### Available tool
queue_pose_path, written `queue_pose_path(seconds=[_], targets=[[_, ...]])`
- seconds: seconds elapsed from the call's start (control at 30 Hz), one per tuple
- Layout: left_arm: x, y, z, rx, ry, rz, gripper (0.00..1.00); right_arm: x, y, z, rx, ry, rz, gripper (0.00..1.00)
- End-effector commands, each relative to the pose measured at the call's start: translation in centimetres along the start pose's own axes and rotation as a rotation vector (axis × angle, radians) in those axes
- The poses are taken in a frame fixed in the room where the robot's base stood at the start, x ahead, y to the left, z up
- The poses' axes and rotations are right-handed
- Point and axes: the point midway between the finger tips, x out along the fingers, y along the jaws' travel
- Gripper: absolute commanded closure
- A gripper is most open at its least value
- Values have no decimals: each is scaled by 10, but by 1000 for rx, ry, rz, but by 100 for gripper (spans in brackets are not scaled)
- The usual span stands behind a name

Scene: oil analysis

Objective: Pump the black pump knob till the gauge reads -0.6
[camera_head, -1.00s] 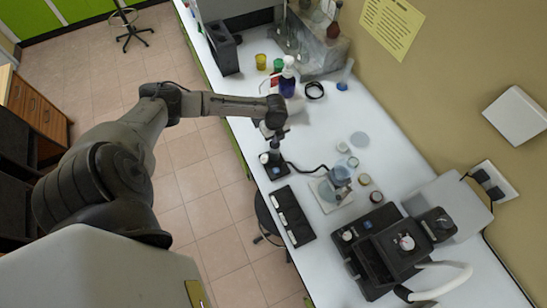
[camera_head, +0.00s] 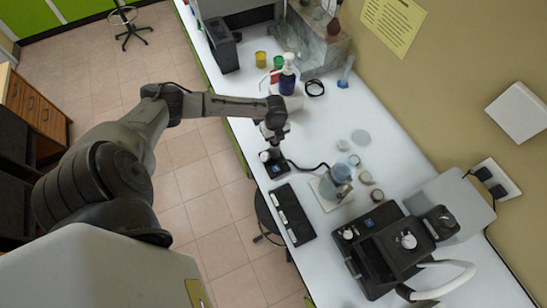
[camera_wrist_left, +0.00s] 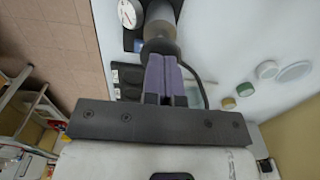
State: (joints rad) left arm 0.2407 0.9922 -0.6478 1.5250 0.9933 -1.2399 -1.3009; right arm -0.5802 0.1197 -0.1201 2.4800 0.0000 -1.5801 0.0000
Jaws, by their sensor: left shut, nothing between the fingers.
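The pump (camera_head: 279,172) has a dark base and stands near the table's front edge in the head view. Its round white gauge (camera_head: 264,157) also shows at the top of the left wrist view (camera_wrist_left: 128,14); its reading is too small to tell. My left gripper (camera_head: 271,133) is above the pump, pointing down. In the left wrist view its purple fingers (camera_wrist_left: 161,75) are shut and empty. The dark pump knob (camera_wrist_left: 160,46) is right at the fingertips, partly hidden by them; I cannot tell whether they touch. My right gripper is not in view.
A dark hose runs from the pump to a glass vessel (camera_head: 340,174) on its right. A black tray (camera_head: 292,214) lies in front, with small dishes (camera_head: 360,138) behind. A black instrument (camera_head: 380,250) stands at right. A blue bottle (camera_head: 287,82) stands behind my left arm.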

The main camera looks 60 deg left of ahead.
Motion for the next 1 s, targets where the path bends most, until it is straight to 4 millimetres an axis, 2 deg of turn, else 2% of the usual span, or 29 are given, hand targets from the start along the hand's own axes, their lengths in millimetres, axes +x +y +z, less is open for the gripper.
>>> queue_pose_path(seconds=[0.5,0.77,1.0], targets=[[27,0,0,0,-1,0,100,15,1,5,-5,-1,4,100],[23,0,0,0,-1,1,100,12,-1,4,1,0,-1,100],[12,0,1,0,-1,1,100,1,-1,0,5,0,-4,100]])
